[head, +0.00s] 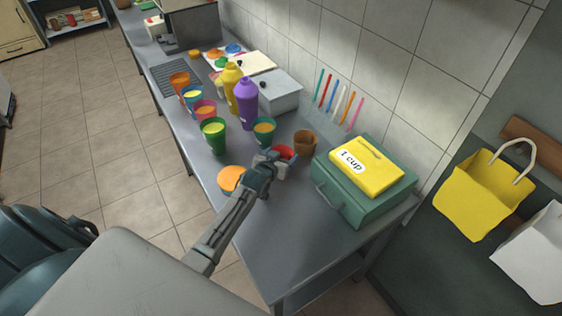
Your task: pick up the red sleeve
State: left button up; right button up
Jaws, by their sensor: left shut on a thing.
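The red sleeve (284,151) is a small red ring-like piece near the middle of the grey counter. My left gripper (280,160) is shut on it, and the fingers hide part of it. I cannot tell whether the sleeve touches the counter or is lifted. My right gripper is not in the head view.
Close around stand a brown cup (305,142), a teal cup (264,131), a green cup (214,136) and a purple bottle (246,103). A green box (352,194) with a yellow "1 cup" sign (366,167) stands right. The front counter is clear.

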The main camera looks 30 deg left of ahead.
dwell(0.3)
pick_arm(q)
jog(key=shift+r+b, duration=0.5)
jog(key=shift+r, duration=0.35)
jog(key=shift+s+a+r+b, duration=0.4)
jog(key=shift+a+r+b, duration=0.2)
jog(key=shift+a+r, duration=0.15)
jog(key=s+a+r+b, duration=0.1)
jog(key=s+a+b, duration=0.2)
jog(key=s+a, duration=0.5)
jog(key=shift+a+r+b, duration=0.3)
jog(key=shift+a+b, duration=0.05)
jog(key=shift+a, duration=1.6)
